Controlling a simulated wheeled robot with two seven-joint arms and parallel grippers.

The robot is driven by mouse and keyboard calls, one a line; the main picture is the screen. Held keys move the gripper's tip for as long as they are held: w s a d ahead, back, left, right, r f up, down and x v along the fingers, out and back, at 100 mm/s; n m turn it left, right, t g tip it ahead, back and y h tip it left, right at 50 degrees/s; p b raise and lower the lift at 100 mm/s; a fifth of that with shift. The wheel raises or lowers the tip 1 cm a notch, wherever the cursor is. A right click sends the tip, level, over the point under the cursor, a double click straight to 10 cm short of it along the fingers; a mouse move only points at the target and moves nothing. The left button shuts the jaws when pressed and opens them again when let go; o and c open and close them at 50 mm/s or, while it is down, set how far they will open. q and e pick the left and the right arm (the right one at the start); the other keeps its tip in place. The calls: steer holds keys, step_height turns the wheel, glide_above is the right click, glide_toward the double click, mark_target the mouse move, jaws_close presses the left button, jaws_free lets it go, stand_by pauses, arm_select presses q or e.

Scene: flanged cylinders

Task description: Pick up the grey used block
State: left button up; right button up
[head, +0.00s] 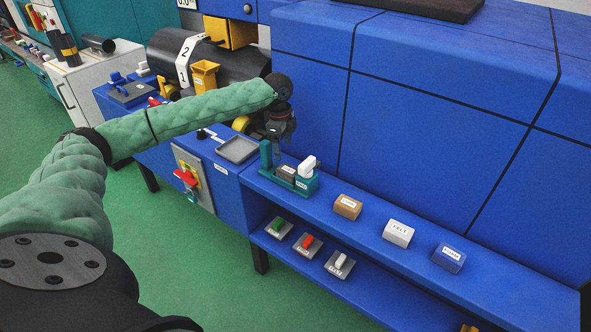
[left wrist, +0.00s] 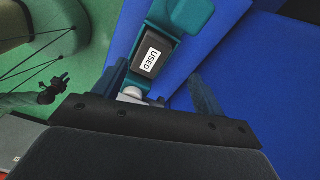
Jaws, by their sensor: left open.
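The grey used block (left wrist: 152,58) shows in the left wrist view with a white label reading USED. It sits in a teal holder (left wrist: 181,17). In the head view the grey block (head: 287,172) is in the teal holder (head: 303,186) on the blue bench, beside a white piece (head: 308,165). My left gripper (head: 276,138) is above the holder's left end, pointing down. In the left wrist view my left gripper (left wrist: 158,75) is open, its fingers apart on either side of the view of the block. I cannot tell the exact gap. My right gripper is not in view.
A brown block (head: 347,206), a white block (head: 398,233) and a blue block (head: 448,257) stand along the bench to the right. A grey tray (head: 238,149) lies left of the holder. A blue panelled wall (head: 440,120) rises behind. Small plates with coloured pieces sit on the lower shelf (head: 320,272).

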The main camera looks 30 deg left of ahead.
mark_target(289, 170)
arm_select(q)
steer(key=shift+s+d+m+h, duration=0.15)
steer(key=shift+d+m+h, duration=0.2)
steer(key=shift+m, duration=0.15)
steer(key=shift+s+d+r+m, duration=0.15)
steer(key=shift+d+m, duration=0.1)
steer(key=shift+m, duration=0.25)
steer(key=shift+d+r+m, duration=0.1)
steer(key=shift+d+m, duration=0.15)
steer(key=shift+m, duration=0.25)
steer(key=shift+a+f+p, duration=0.15)
steer(key=shift+f+p, duration=0.2)
steer(key=shift+f, duration=0.55)
steer(key=shift+d+f+p, duration=0.25)
steer(key=shift+f+p, duration=0.1)
steer(key=shift+f, duration=0.3)
steer(key=f+p, duration=0.1)
steer(key=f, duration=0.1)
steer(key=f+p, duration=0.1)
steer(key=f, duration=0.1)
steer(key=shift+s+d, duration=0.1)
steer(key=shift+d, duration=0.1)
steer(key=shift+f, duration=0.45)
steer(key=c, duration=1.1)
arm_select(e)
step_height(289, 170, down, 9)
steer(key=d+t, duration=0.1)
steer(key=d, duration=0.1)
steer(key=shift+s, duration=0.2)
